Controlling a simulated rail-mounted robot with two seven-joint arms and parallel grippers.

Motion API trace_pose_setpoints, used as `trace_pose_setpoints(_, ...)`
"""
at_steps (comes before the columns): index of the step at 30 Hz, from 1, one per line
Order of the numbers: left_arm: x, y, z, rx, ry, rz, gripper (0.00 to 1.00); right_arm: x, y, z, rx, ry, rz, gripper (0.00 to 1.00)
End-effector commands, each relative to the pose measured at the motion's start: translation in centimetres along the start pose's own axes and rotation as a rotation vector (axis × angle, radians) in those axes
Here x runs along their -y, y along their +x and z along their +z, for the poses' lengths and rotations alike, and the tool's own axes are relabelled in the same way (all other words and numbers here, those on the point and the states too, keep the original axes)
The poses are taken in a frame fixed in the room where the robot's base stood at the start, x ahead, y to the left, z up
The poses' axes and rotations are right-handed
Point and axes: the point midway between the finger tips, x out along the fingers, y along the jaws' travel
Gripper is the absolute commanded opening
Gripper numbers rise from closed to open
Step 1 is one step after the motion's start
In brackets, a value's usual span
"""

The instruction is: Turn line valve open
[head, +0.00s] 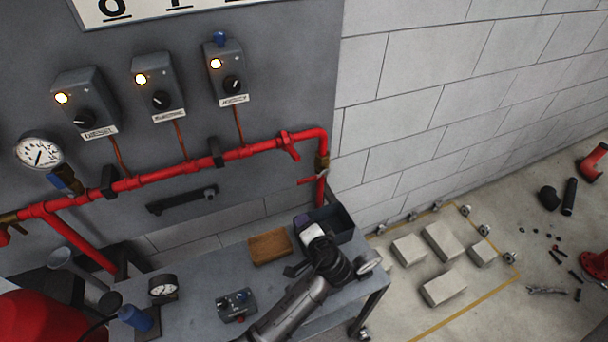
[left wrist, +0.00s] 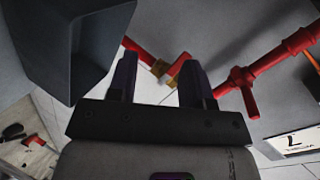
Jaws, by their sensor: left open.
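In the left wrist view the brass part (left wrist: 170,74) and red bar (left wrist: 138,50) appear beyond and between my fingertips. My left gripper (head: 303,221) is below the valve, near the dark bin, apart from the lever. In the left wrist view the gripper (left wrist: 157,72) is open with nothing between its fingers. My right gripper is not in view.
A dark open bin (head: 345,228) stands close beside my left gripper on the grey bench (head: 205,290). A brown block (head: 270,246) and a small control box (head: 236,304) lie on the bench. Control boxes (head: 157,88) hang above the red pipe (head: 165,173).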

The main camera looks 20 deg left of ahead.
Motion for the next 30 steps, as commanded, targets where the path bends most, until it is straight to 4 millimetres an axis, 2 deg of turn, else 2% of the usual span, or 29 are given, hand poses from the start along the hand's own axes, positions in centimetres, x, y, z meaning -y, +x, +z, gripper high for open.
trace_pose_setpoints(1, 0.2, 0.3, -1.2, -0.006, 0.06, -0.068, 0.46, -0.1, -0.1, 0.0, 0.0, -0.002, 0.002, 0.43)
trace_pose_setpoints(6, 0.6, 0.6, -4.1, -0.034, 0.227, -0.262, 0.46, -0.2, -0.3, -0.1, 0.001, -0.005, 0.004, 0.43)
trace_pose_setpoints(12, 0.8, 0.7, -5.9, -0.056, 0.33, -0.381, 0.46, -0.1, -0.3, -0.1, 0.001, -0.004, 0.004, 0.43)
trace_pose_setpoints(16, 1.2, 1.6, -6.3, -0.059, 0.349, -0.403, 0.46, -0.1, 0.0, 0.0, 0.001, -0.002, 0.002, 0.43)
trace_pose_setpoints(30, 4.0, 9.3, -7.2, -0.059, 0.349, -0.404, 0.46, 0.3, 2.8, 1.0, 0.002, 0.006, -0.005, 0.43)
